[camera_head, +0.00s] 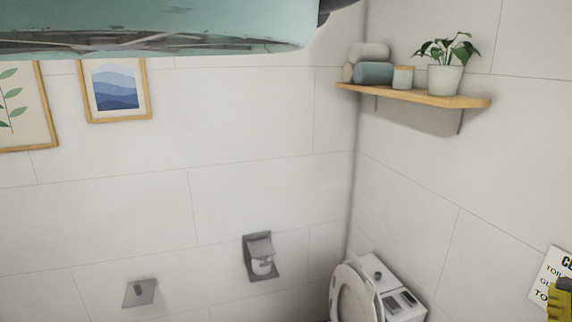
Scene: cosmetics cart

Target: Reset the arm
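I see no part that I can clearly tell as my gripper in the head view. A large teal shape (190,28) with a scraped, worn lower edge fills the top left, very close to the camera. A dark part shows at its right end. I cannot tell what the teal shape belongs to. No cosmetics cart is in view.
A wooden shelf (420,95) on the right wall holds a potted plant (445,78) and rolled towels (370,73). A toilet (357,298) stands below, near a paper holder (261,257). A yellow and dark object (560,298) overlaps a sign (546,277) at the right edge.

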